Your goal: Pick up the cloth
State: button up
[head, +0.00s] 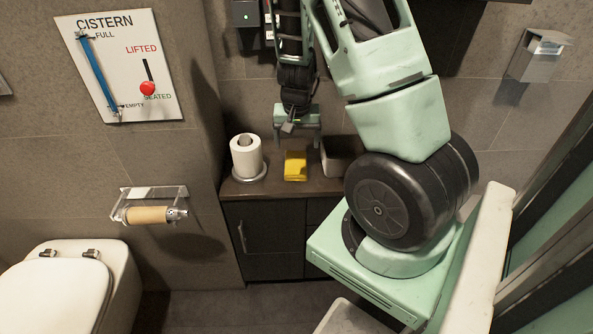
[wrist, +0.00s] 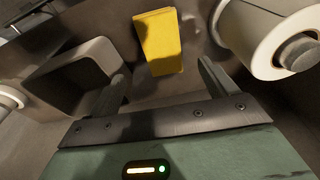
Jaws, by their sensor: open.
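The cloth (head: 295,166) is a folded yellow piece lying on the brown vanity top (head: 259,188), between a paper roll and a dark open box. In the wrist view the cloth (wrist: 158,42) lies beyond the fingertips, roughly in line with the gap between them. My gripper (head: 297,143) is above the counter, just behind and above the cloth in the head view. In the wrist view my gripper (wrist: 163,72) has its two fingers spread apart with nothing between them. A shadow falls on part of the cloth.
A white paper roll (head: 246,156) stands on a round holder left of the cloth. An open box (head: 338,156) sits close on its right. A cardboard tube (head: 146,214) hangs on a wall holder, and the toilet (head: 60,290) is at lower left.

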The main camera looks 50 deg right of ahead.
aim_at(297, 161)
jog(key=f+b, duration=0.1)
jog(key=f, duration=0.1)
jog(key=f+b, duration=0.1)
jog(key=f, duration=0.2)
jog(key=d+f, duration=0.1)
jog(key=f, duration=0.2)
jog(key=shift+w+b, duration=0.4)
jog(key=shift+r, duration=0.1)
jog(key=c, duration=1.1)
